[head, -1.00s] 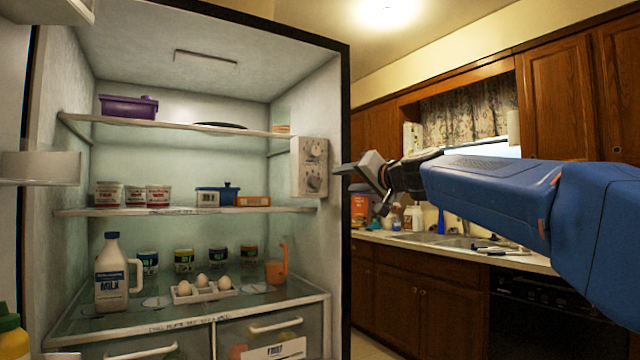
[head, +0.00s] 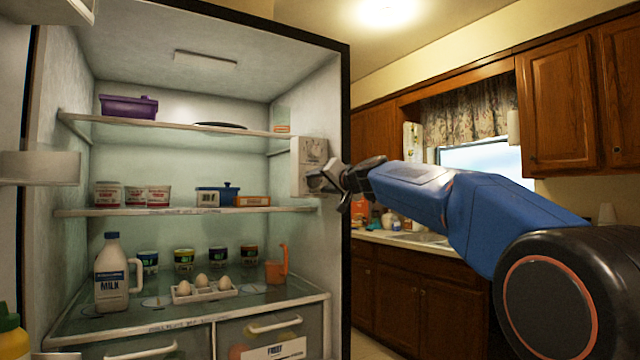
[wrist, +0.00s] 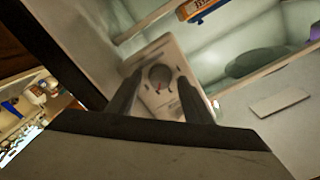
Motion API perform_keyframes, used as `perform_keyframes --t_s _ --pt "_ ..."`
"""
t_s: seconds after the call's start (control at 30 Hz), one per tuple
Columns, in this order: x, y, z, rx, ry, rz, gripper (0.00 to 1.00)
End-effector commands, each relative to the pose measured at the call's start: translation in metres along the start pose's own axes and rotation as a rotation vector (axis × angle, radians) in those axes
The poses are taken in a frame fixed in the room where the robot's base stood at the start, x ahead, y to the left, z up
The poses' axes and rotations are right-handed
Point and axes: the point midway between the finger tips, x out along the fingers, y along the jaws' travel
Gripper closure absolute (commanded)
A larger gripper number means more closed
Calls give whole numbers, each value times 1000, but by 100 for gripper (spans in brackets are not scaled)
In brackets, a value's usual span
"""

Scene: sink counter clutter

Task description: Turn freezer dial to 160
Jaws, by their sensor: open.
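A pale control box (head: 312,153) is mounted on the right inner wall of the open fridge. In the wrist view, a round grey dial (wrist: 159,76) shows on the box's face (wrist: 178,60), with small markings around it. My gripper (head: 318,179) is open at the lower part of the box. In the wrist view, its two fingers lie on either side of the dial, with gaps between. I cannot tell whether they touch the box. In the head view, the gripper hides the lower dial. The dial's numbers are too small to read.
Fridge shelves hold a purple container (head: 128,106), a blue pot (head: 228,193), a milk jug (head: 112,275), eggs (head: 201,282) and an orange cup (head: 276,271). The fridge's dark side edge (head: 345,250) stands close to my gripper. A sink counter is behind my arm.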

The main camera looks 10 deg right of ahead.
Motion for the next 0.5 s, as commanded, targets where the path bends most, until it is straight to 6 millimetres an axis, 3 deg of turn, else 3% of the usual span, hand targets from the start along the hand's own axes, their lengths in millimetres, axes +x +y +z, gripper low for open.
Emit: perform_keyframes --t_s 0.33,0.5 --pt "3 0 0 0 1 0 54" --pt "3 0 0 0 0 0 92"
